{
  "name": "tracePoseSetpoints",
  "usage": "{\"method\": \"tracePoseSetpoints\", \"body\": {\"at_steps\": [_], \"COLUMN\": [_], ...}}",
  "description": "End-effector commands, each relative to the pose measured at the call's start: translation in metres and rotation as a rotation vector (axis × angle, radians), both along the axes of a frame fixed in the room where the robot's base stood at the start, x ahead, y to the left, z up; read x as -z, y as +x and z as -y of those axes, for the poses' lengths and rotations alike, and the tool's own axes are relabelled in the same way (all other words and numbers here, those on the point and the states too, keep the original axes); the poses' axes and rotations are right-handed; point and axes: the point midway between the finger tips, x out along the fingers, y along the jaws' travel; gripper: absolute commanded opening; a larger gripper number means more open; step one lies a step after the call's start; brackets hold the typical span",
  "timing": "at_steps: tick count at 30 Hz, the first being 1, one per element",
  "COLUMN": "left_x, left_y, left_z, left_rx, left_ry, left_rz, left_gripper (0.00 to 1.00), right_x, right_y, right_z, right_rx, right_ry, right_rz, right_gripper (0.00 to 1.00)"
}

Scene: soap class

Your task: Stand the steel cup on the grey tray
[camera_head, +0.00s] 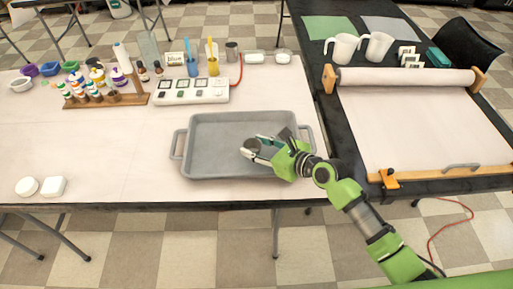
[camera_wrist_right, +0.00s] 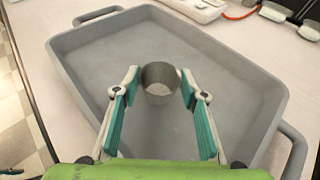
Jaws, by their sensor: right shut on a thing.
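The steel cup (camera_head: 251,145) is over the front right part of the grey tray (camera_head: 215,125), inside its rim as seen from the head. In the right wrist view the cup (camera_wrist_right: 158,82) sits between the fingertips, with its open mouth showing, and the tray floor (camera_wrist_right: 105,50) is around it. My right gripper (camera_head: 259,151) is shut on the cup; its teal-padded fingers show in the wrist view (camera_wrist_right: 159,90). I cannot tell whether the cup's base touches the tray floor. My left gripper is not in view.
A bottle rack (camera_head: 107,99) is at the left. White dishes (camera_head: 54,186) lie front left. The rest of the tray floor is clear.

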Motion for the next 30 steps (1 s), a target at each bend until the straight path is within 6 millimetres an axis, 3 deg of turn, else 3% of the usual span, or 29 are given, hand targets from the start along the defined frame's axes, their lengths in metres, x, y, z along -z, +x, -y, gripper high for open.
{"method": "tracePoseSetpoints", "body": {"at_steps": [11, 12, 14, 26, 30], "left_x": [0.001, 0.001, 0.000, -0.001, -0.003], "left_y": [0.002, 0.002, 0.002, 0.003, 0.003], "left_z": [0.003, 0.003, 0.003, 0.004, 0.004], "left_rx": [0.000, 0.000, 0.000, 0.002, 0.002], "left_ry": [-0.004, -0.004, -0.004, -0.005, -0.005], "left_rz": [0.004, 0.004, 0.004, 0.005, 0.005], "left_gripper": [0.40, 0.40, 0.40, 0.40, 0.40], "right_x": [0.004, 0.005, 0.004, 0.000, -0.005], "right_y": [0.000, 0.000, 0.000, 0.000, -0.012], "right_z": [0.000, 0.000, 0.000, 0.001, 0.013], "right_rx": [0.001, 0.000, 0.000, 0.000, 0.001], "right_ry": [0.001, 0.001, 0.001, 0.000, 0.000], "right_rz": [0.000, 0.000, 0.001, 0.003, 0.000], "right_gripper": [0.21, 0.42, 0.56, 0.56, 0.56]}}
